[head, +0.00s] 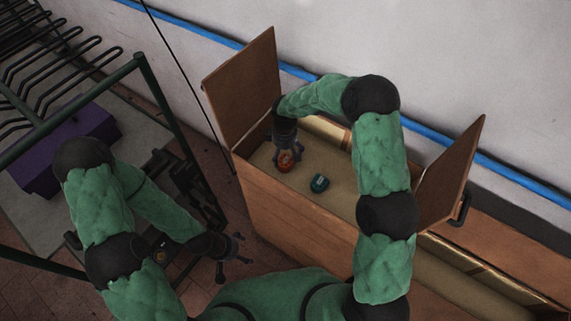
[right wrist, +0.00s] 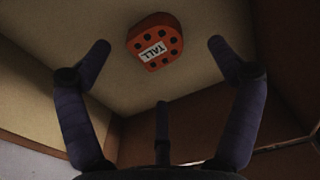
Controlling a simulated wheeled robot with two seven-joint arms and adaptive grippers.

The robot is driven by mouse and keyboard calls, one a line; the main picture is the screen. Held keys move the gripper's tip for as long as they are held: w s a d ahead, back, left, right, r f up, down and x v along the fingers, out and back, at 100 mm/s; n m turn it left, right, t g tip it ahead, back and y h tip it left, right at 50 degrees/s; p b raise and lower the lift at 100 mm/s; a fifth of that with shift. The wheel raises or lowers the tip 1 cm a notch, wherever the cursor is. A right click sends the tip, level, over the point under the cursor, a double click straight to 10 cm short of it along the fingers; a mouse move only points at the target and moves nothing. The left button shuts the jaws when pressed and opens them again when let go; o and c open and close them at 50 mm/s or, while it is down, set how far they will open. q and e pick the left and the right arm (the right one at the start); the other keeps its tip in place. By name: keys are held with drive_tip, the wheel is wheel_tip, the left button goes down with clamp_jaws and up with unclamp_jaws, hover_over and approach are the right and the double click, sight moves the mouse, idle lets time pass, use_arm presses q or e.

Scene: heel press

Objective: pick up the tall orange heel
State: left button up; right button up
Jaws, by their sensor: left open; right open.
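The orange heel (head: 285,162) lies on the tan floor of an open wooden box, towards its left end. In the right wrist view the heel (right wrist: 155,42) shows a white label reading TALL and several dark round dots. My right gripper (head: 287,154) reaches down into the box just above the heel. In the right wrist view its fingers (right wrist: 158,55) are spread, with the heel beyond and between the tips, apart from them. My left gripper (head: 236,251) is open and empty, outside the box at the lower left.
A teal heel-like piece (head: 319,184) lies to the right of the orange one. The wooden box (head: 290,222) has raised flaps at left (head: 243,88) and right (head: 452,175). A rack (head: 65,50) with a purple block (head: 68,150) stands at the left.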

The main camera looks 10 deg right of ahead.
sight(285, 161)
drive_tip(key=f, duration=0.3)
drive_tip(key=f+b, duration=0.1)
drive_tip(key=f, duration=0.2)
drive_tip(key=shift+w+d+f, duration=0.1)
drive_tip(key=shift+w+f, duration=0.1)
drive_tip(key=shift+f, duration=0.1)
drive_tip(key=c, duration=1.3)
